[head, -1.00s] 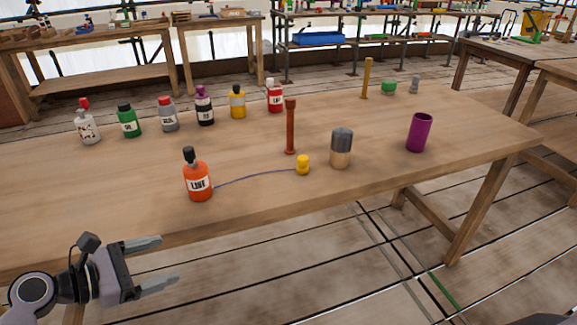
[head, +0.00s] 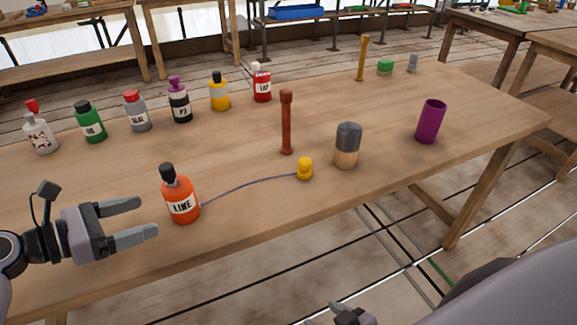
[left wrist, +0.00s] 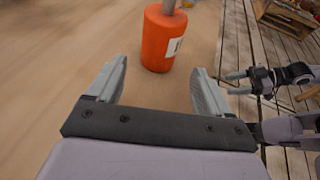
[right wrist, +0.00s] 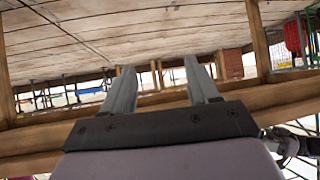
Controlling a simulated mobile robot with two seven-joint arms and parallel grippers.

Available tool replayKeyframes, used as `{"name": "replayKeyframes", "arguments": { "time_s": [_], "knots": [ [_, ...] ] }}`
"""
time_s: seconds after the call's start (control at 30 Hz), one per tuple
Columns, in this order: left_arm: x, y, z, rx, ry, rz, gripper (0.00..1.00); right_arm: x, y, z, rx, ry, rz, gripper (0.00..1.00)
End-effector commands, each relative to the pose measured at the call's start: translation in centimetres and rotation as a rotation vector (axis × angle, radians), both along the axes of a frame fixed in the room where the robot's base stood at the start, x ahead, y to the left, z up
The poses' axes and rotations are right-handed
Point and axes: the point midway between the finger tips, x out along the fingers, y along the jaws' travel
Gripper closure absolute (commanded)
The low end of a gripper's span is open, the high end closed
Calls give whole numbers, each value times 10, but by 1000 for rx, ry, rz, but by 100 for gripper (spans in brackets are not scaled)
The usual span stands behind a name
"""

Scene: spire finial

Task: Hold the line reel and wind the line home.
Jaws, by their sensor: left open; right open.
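The line reel is an orange bottle (head: 182,207) labelled LINE with a dark cap, upright near the table's front edge. A thin dark line (head: 250,185) runs from it across the table to a small yellow piece (head: 305,169). My left gripper (head: 147,217) is open and empty, just left of the reel. In the left wrist view the reel (left wrist: 162,42) stands ahead, between and beyond the open fingers (left wrist: 158,85). My right gripper (right wrist: 163,75) is open and empty, low beside the table; only part of it shows at the bottom of the head view.
Several bottles (head: 179,104) stand in a row at the back left. A brown post (head: 287,125), a grey-topped wooden cylinder (head: 347,147) and a purple cup (head: 430,122) stand further right. Green (head: 385,67) and grey pieces are at the back right. The table front between is clear.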

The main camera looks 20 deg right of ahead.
Motion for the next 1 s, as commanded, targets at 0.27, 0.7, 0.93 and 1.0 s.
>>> {"name": "replayKeyframes", "arguments": {
  "time_s": [0.27,0.7,0.93,1.0],
  "knots": [
    [12,-39,-17,-1,-3,-1,20,2,8,-24,20,8,10,40],
    [24,-76,-24,0,-1,1,20,6,7,-9,16,-4,14,40],
    [24,-78,-25,1,-2,0,20,5,6,-12,13,-1,12,40],
    [24,-78,-25,1,-2,0,20,5,6,-13,13,2,11,40]
  ]
}}
